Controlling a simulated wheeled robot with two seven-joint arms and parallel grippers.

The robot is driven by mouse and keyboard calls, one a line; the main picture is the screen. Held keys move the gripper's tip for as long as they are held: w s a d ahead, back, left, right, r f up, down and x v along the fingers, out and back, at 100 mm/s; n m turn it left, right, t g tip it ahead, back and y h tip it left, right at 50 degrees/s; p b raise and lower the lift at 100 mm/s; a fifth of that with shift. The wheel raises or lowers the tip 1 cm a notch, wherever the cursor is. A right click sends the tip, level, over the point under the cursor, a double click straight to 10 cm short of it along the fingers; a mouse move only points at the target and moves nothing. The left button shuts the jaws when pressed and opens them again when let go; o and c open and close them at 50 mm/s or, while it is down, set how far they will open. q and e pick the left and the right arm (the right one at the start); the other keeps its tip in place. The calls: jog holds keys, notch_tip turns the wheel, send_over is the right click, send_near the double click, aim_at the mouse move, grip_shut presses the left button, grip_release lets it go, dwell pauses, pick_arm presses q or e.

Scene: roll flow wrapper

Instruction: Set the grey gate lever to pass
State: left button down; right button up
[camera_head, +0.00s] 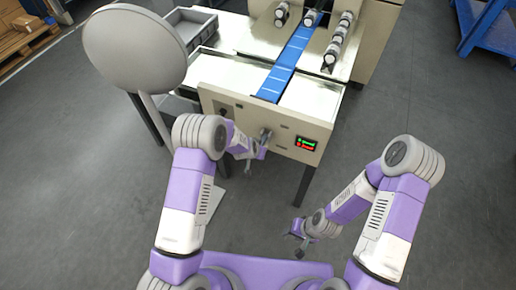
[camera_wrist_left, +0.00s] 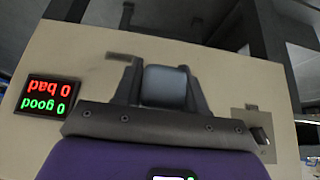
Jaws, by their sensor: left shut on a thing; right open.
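The grey gate lever (camera_wrist_left: 166,86) is in the left wrist view, in front of the cream machine panel. My left gripper (camera_wrist_left: 163,78) is shut on it, one dark finger on each side. In the head view the left gripper (camera_head: 260,147) is at the panel front, left of the display; the lever (camera_head: 265,135) is partly hidden there. The lever's base and any pass marking are hidden or too small to read. My right gripper (camera_head: 302,245) hangs open and empty, low over the floor, apart from the machine.
The display (camera_head: 306,143) shows red and green text; in the left wrist view it appears upside down, reading 0 bad and 0 good (camera_wrist_left: 48,97). A small dark switch (camera_wrist_left: 261,136) is on the panel. A blue belt (camera_head: 282,73) runs above. A grey bin (camera_head: 190,28) stands behind left.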

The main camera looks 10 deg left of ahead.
dwell(0.4)
pick_arm(q)
jog(key=c, duration=0.7)
grip_release()
jog(key=shift+r, duration=0.15)
jog(key=p+v, duration=0.1)
jog(key=v, duration=0.5)
jog(key=shift+r+p, duration=0.1)
jog(key=shift+p, duration=0.25)
jog(key=shift+s+a+r, duration=0.15)
jog(key=shift+s+r, duration=0.25)
